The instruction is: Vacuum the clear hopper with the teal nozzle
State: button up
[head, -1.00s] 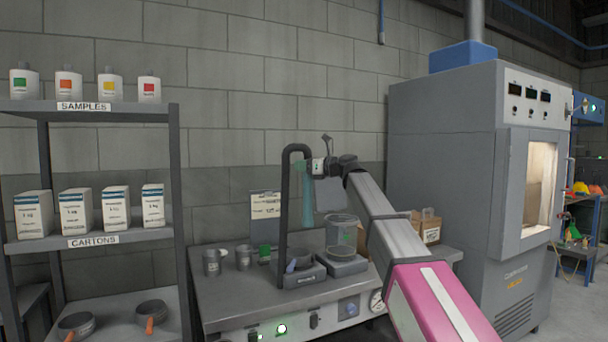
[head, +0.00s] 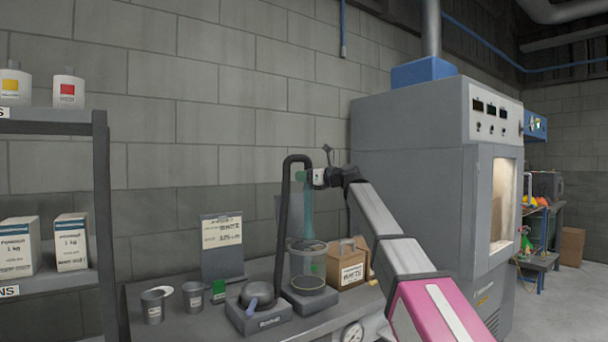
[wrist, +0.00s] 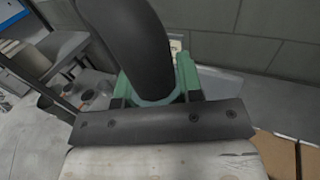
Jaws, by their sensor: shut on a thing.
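My gripper (head: 316,178) is shut on the teal nozzle (head: 308,212), which hangs upright below it. A black hose (head: 285,215) arches from the nozzle top down to the bench; it also fills the middle of the wrist view (wrist: 135,45). The clear hopper (head: 307,267) stands on a grey base (head: 309,304) on the bench. The nozzle's lower end is at the hopper's mouth in the head view; I cannot tell whether it is inside. The wrist view hides the nozzle's tip behind the hose and gripper.
A grey unit with a round dark pot (head: 257,294) is left of the hopper, with two grey cups (head: 153,307) further left. A brown carton (head: 347,266) stands just right of it. A sign board (head: 222,246) is behind. A tall grey cabinet (head: 410,180) bounds the right.

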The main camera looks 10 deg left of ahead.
jog(key=shift+f, duration=8.5)
